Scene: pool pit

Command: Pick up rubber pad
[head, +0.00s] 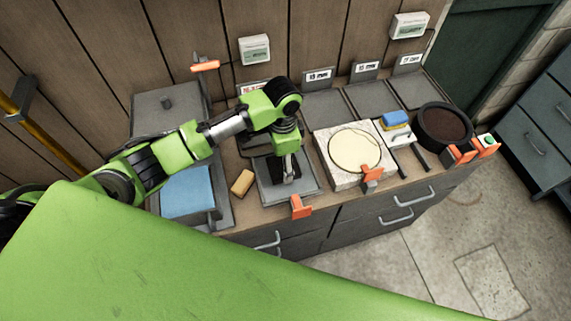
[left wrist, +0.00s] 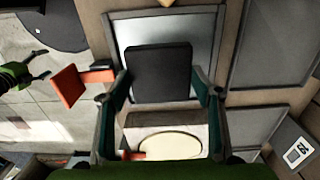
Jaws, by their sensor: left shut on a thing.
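The rubber pad (left wrist: 158,72) is a flat, dark, nearly square piece. In the left wrist view it sits between the fingers of my left gripper (left wrist: 161,85), which is shut on it by its two sides. In the head view my left gripper (head: 289,174) points down over a grey metal tray (head: 309,184), and the pad (head: 274,168) shows dark behind the fingers. I cannot tell whether the pad touches the tray. My right gripper (left wrist: 40,65) shows small at the left edge of the left wrist view, its fingers apart, away from the bench.
A blue block (head: 187,192) and a yellow sponge (head: 242,182) lie left of the tray. An orange clamp (head: 301,207) stands at its front edge. A pale slab with a round disc (head: 354,150), a blue-yellow sponge (head: 395,119) and a dark round pan (head: 444,124) stand to the right.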

